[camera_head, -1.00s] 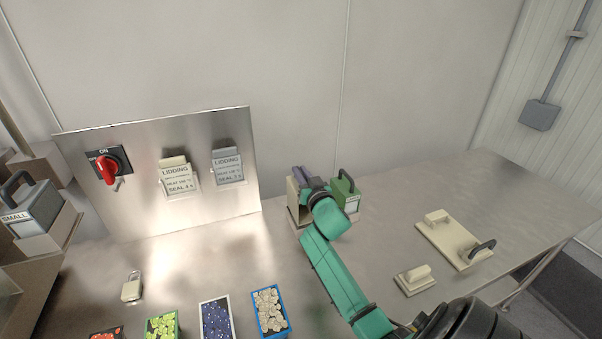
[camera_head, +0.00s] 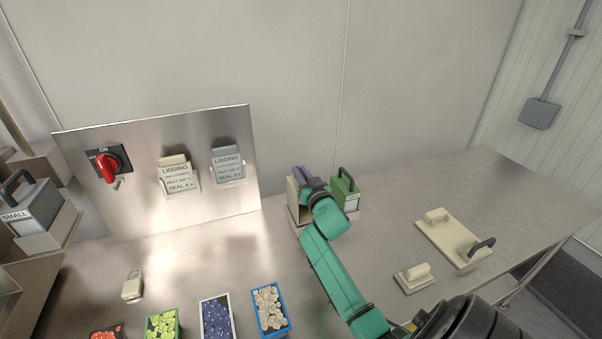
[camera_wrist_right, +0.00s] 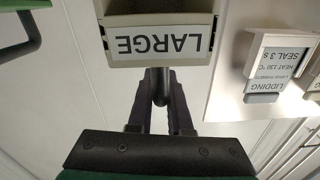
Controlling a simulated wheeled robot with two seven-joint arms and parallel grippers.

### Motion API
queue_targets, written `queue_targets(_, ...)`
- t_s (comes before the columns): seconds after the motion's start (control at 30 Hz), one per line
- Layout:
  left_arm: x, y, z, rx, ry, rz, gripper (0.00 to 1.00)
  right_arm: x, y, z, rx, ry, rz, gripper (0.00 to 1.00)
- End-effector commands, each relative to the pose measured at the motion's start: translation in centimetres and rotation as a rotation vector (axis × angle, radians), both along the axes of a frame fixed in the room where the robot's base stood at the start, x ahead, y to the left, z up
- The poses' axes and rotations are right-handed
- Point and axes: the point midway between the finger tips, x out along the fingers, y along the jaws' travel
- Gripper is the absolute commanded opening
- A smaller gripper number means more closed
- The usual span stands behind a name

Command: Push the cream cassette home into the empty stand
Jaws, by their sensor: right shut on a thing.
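The cream cassette (camera_head: 293,200) stands upright on the table at the back, at a pale stand (camera_head: 292,218), partly hidden by my right arm. In the right wrist view the cassette (camera_wrist_right: 205,51) is upside down, with a label reading LARGE. My right gripper (camera_head: 304,176) is at the top of the cassette, and in the wrist view its dark fingers (camera_wrist_right: 160,95) are shut on the cassette's dark handle (camera_wrist_right: 160,86). I cannot tell how deep the cassette sits in the stand. My left gripper is out of view.
A green cassette (camera_head: 346,196) stands close on the right. A grey SMALL cassette (camera_head: 38,207) is at far left. A steel panel (camera_head: 140,215) with a red switch (camera_head: 107,168) stands at back left. A cream plate (camera_head: 447,238) lies right; several filled trays (camera_head: 216,322) line the front.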

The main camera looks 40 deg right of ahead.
Motion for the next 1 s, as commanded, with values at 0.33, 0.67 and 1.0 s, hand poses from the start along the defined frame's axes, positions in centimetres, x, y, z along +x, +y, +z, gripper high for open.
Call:
queue_targets(0.33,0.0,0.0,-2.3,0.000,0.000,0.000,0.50,0.0,0.0,-2.6,0.000,-0.004,0.001,0.00)
queue_targets(0.67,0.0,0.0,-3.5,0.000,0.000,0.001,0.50,0.0,0.0,-4.3,-0.001,-0.003,0.001,0.00)
queue_targets(1.0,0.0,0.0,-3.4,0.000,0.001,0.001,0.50,0.0,0.0,-4.3,0.001,-0.001,0.001,0.52)
